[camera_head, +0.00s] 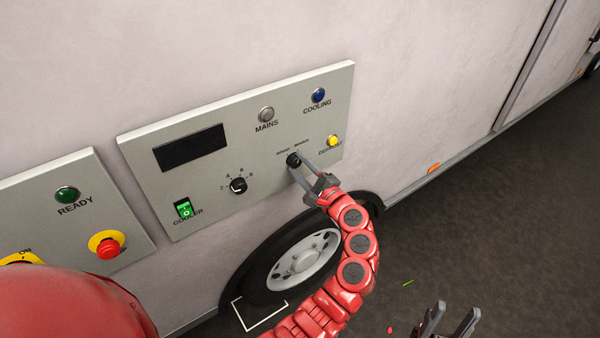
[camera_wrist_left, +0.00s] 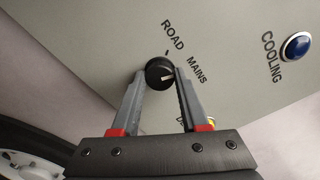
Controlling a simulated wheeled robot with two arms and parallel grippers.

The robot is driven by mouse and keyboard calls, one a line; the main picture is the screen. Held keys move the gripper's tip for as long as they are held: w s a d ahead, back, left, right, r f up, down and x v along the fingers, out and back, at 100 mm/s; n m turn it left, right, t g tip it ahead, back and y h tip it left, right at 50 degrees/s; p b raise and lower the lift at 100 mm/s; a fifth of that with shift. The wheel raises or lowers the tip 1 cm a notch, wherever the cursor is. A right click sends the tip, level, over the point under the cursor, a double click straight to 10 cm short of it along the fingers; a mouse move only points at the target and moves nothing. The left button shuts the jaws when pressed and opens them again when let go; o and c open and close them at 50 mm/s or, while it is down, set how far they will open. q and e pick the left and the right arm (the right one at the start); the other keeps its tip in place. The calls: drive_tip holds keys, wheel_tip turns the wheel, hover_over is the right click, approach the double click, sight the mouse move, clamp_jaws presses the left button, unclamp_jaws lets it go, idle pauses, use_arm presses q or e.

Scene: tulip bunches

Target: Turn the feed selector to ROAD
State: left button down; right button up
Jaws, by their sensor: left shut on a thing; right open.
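The feed selector (camera_head: 293,160) is a small black knob on the grey panel, below the words ROAD and MAINS. My left gripper (camera_head: 301,168) is shut on this knob, one finger on each side. In the left wrist view the knob (camera_wrist_left: 159,73) sits between the fingertips of my left gripper (camera_wrist_left: 161,80). My right gripper (camera_head: 450,322) is open and empty at the bottom right, over the dark ground.
The panel (camera_head: 215,205) also carries a dark display (camera_head: 191,148), a numbered dial (camera_head: 238,186), a green COOLER switch (camera_head: 184,208), a yellow DEFROST button (camera_head: 333,141) and MAINS (camera_head: 266,114) and COOLING (camera_head: 319,95) lamps. A red button (camera_head: 108,248) is on the left panel.

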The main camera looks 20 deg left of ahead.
use_arm(q)
drive_tip(key=n+b, duration=0.3)
drive_tip(key=b, duration=0.2)
drive_tip(key=n+b, duration=0.3)
drive_tip(key=b, duration=0.1)
drive_tip(key=n+b, duration=0.4)
drive_tip(key=b, duration=0.1)
drive_tip(key=shift+f+b, duration=0.3)
drive_tip(key=shift+r+n+b, duration=0.2)
drive_tip(key=shift+n+b, duration=0.3)
drive_tip(key=shift+b, duration=0.25)
drive_tip(key=shift+c, duration=2.1)
unclamp_jaws()
drive_tip(key=shift+r, duration=0.1)
